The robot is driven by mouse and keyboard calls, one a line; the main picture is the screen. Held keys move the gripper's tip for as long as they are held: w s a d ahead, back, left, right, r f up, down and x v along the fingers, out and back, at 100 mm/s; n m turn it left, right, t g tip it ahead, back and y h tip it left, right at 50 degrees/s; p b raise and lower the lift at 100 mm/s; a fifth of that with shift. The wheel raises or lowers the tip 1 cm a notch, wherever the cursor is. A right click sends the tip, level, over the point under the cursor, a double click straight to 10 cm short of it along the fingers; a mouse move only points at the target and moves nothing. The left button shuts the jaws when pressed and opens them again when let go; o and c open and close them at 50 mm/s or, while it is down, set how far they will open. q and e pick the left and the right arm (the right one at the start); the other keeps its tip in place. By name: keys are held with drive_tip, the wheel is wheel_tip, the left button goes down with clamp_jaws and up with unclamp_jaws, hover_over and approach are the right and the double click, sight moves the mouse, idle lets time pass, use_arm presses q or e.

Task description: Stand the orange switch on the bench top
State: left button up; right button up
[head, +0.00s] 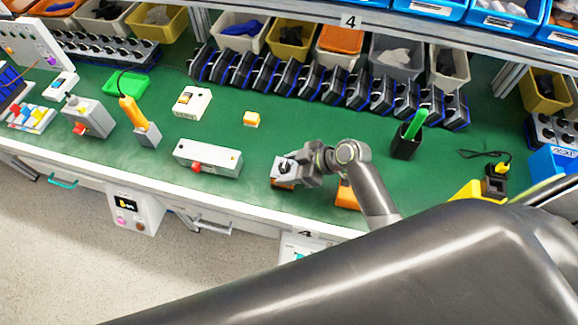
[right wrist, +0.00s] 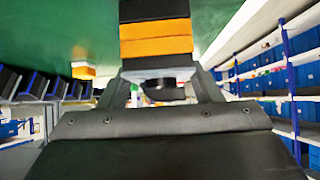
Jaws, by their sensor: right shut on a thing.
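The orange switch (right wrist: 156,46) shows in the right wrist view as a block with orange and black bands and a dark round knob at its near end. In the head view its orange part (head: 283,186) shows just below my right gripper (head: 287,172), over the front middle of the green bench top (head: 235,215). My right gripper is shut on the switch, with one finger on each side near the knob end. I cannot tell whether the switch's far end touches the bench. My left gripper is not in view.
A grey box with a red button (head: 208,158) lies left of my right gripper. A small orange-and-white block (head: 251,119) is behind it. An orange thing (head: 346,195) is partly hidden by my right arm. A black cup (head: 406,142) stands to the right. Dark devices line the back.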

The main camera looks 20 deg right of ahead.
drive_tip(key=o, duration=0.6)
drive_tip(key=shift+f, duration=0.1)
drive_tip(key=o, duration=0.4)
drive_tip(key=shift+r, duration=0.2)
drive_tip(key=shift+s+d+r, duration=0.15)
drive_tip(key=shift+d, duration=0.15)
drive_tip(key=shift+b+v, duration=0.8)
drive_tip(key=shift+v, duration=4.85)
